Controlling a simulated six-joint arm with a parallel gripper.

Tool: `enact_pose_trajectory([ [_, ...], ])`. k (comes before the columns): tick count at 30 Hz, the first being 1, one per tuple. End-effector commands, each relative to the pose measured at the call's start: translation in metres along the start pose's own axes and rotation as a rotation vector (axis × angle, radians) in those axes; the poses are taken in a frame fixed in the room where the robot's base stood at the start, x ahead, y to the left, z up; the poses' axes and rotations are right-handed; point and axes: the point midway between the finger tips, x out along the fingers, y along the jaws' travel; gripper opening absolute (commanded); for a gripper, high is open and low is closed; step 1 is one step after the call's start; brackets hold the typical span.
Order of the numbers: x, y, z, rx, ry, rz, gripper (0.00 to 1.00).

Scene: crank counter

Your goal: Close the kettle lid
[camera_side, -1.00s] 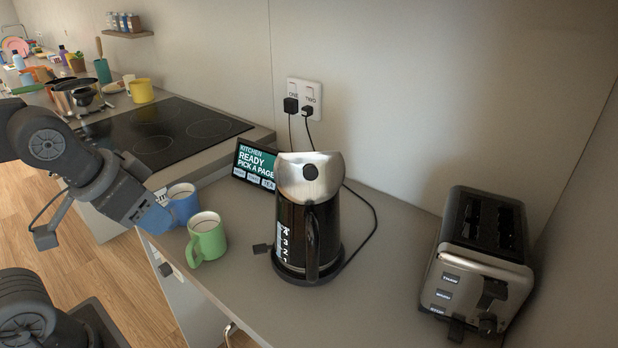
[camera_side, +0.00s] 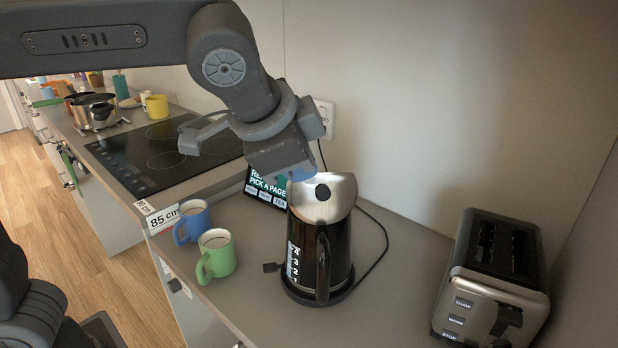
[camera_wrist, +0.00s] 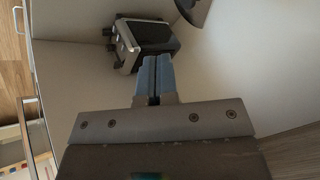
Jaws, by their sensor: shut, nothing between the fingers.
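The kettle (camera_side: 337,245) is a dark jug with a silver top and a level scale, standing on its base with its handle towards the side camera.
A green mug (camera_side: 217,255) and a blue mug (camera_side: 192,222) stand left of the kettle. A display (camera_side: 264,188) is behind it. A toaster (camera_side: 490,275) stands right, also in the wrist view (camera_wrist: 147,43). The kettle's cord (camera_side: 382,235) runs to the wall.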

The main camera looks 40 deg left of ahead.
Motion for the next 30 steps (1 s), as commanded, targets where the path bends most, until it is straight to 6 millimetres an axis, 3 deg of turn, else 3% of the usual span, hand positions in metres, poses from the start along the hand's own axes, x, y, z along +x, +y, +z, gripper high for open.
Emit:
enact_pose_trajectory([
  [15, 0.098, -0.001, 0.002, -0.004, -0.006, 0.002, 0.00],
  [21, 0.113, -0.024, 0.005, -0.007, -0.004, 0.001, 0.00],
  [30, 0.119, -0.032, 0.005, -0.004, -0.001, 0.001, 0.00],
])
